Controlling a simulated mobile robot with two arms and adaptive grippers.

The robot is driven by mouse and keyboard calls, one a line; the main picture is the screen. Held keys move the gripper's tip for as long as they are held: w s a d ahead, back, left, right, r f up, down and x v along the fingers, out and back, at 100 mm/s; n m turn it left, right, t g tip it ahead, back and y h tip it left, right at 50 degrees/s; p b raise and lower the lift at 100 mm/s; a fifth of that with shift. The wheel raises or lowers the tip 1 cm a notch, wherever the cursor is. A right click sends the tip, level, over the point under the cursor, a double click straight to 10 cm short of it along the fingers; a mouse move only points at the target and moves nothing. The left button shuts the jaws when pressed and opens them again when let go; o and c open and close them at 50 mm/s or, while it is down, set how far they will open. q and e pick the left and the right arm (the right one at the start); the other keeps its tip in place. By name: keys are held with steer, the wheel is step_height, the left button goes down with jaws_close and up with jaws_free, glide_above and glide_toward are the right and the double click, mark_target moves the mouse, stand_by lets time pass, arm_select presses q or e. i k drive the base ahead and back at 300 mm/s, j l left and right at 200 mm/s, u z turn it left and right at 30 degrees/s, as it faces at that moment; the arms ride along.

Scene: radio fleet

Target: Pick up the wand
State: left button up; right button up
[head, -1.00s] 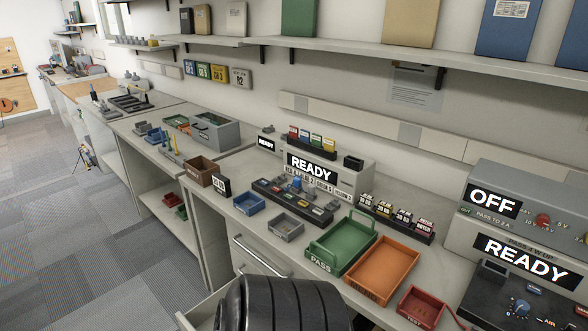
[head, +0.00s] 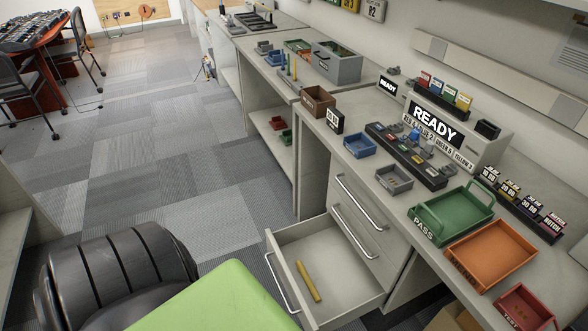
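A thin yellow stick (head: 308,281), which looks like the wand, lies in an open drawer (head: 349,258) low in the bench. It lies slantwise near the drawer's left side, and nothing covers it. Neither of my grippers shows in the head view. A black ribbed part of my arm fills the lower left, well to the left of the drawer.
The drawer juts out over the carpet (head: 180,170), which is clear to its left. The bench above holds a green tray (head: 452,212), an orange tray (head: 490,255), a blue bin (head: 359,144) and a box reading READY (head: 434,123).

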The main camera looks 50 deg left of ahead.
mark_target(300, 268)
steer(key=u, duration=1.3)
